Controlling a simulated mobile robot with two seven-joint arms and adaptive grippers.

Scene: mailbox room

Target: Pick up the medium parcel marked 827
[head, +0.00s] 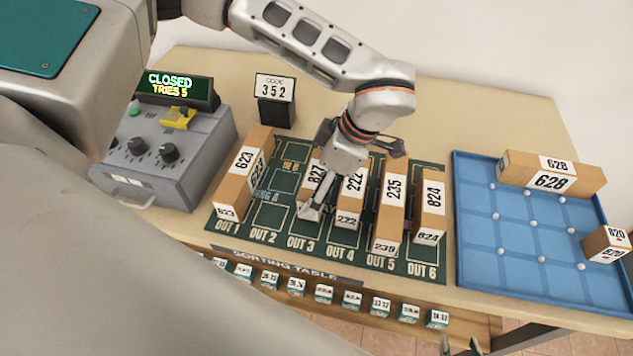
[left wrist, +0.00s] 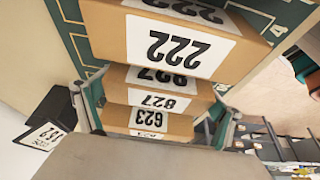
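The brown parcel marked 827 (head: 314,168) stands in the OUT 3 column of the green mat, partly hidden by my left gripper. Its 827 labels also show in the left wrist view (left wrist: 158,102), between the 222 and 623 parcels. My left gripper (head: 352,170) is over the 827 and 222 parcels, its fingers spread. In the left wrist view its fingers stand left and right of the 827 parcel, and no grip shows. My right gripper (head: 459,346) shows only as two fingertips, apart, at the bottom edge, far from the parcels.
Parcels 623 (head: 243,175), 222 (head: 350,195), 235 (head: 392,205) and 824 (head: 430,205) stand close by on the mat. A blue tray (head: 500,262) at right holds parcels 628 and 820. A control box (head: 165,150) reading CLOSED and a 352 sign (head: 275,95) stand at left.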

